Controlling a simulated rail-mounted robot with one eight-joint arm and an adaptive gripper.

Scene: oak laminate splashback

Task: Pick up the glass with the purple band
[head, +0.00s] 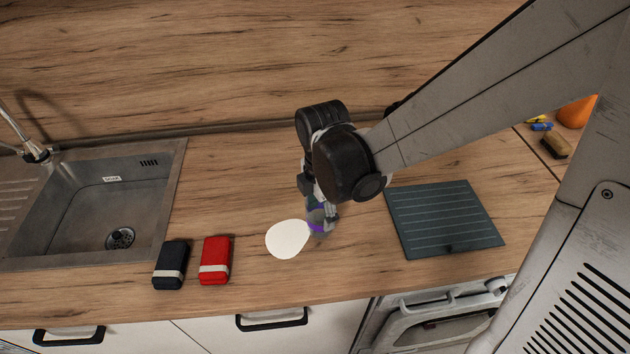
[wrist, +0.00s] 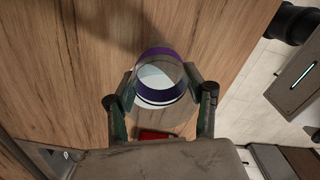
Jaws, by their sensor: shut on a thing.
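The clear glass with the purple band (head: 316,229) is at my gripper (head: 320,212) over the wooden counter, just right of a white round disc (head: 285,240). In the wrist view the glass (wrist: 162,54) sits between the two fingers of my gripper (wrist: 160,84), one on each side, and they are shut on it. The white disc shows through and behind the glass there. My gripper hides part of the glass in the head view. I cannot tell whether its base touches the counter.
A red case (head: 215,261) and a dark case (head: 171,265) lie left of the disc. A steel sink (head: 85,215) is at the left. A dark ridged mat (head: 444,220) lies to the right. A brush (head: 554,146) and an orange object (head: 577,111) are at the far right.

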